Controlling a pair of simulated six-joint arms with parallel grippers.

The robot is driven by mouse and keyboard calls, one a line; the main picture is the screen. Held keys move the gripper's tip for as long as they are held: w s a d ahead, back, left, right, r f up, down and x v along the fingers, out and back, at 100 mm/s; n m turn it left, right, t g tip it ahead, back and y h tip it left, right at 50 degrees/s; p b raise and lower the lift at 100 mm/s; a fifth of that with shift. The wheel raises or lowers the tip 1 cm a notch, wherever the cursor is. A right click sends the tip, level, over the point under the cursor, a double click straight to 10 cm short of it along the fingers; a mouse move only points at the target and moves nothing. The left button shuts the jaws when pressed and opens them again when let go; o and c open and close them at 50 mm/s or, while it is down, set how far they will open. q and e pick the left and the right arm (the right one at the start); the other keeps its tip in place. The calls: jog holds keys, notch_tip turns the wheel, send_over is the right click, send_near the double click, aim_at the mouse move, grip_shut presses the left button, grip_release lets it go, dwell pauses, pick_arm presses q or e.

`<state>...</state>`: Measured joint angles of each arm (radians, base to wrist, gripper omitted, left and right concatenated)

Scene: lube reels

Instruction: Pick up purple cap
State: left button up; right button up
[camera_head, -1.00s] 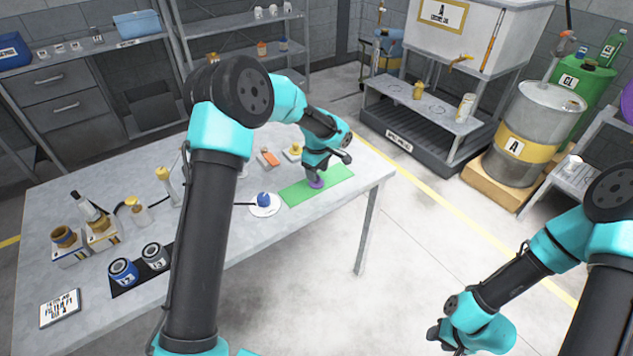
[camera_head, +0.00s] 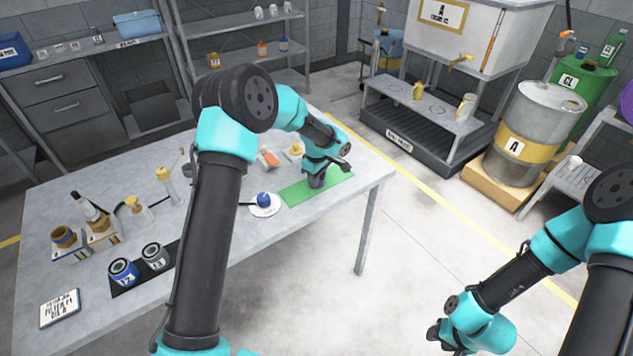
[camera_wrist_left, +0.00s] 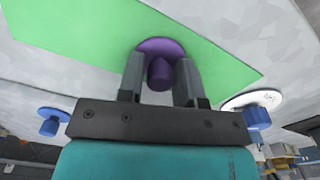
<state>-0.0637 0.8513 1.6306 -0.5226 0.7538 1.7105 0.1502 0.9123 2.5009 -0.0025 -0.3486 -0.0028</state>
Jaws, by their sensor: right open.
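The purple cap (camera_wrist_left: 159,73) shows in the left wrist view, a round flange with a knob, at the green mat (camera_wrist_left: 75,25). The two fingers of my left gripper (camera_wrist_left: 160,80) stand on either side of the knob, very close to it. I cannot tell whether they press on it. In the head view my left gripper (camera_head: 317,180) is low over the green mat (camera_head: 338,184) and mostly hides the cap. My right gripper (camera_head: 438,335) is open and empty, over the floor in front of the table at the lower right.
A blue cap on a white dish (camera_head: 263,211) stands just left of the mat. An orange-labelled item (camera_head: 269,158) and a yellow-topped item (camera_head: 294,151) lie behind. Blue and grey cans (camera_head: 123,272) stand at the front left. The table's right end (camera_head: 375,180) is clear.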

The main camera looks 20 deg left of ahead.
pick_arm(q)
jog(key=c, duration=0.6)
jog(key=shift+o, duration=0.2)
jog(key=shift+r, duration=0.15)
notch_tip(320, 180, up, 2)
jog(key=shift+r, duration=0.65)
jog(key=s+d, duration=0.2)
jog(key=s, duration=0.5)
jog(key=s+d+r, duration=0.1)
jog(key=s+d, duration=0.2)
jog(key=s, duration=0.5)
jog(key=shift+r, duration=0.2)
jog(key=shift+s+d, duration=0.1)
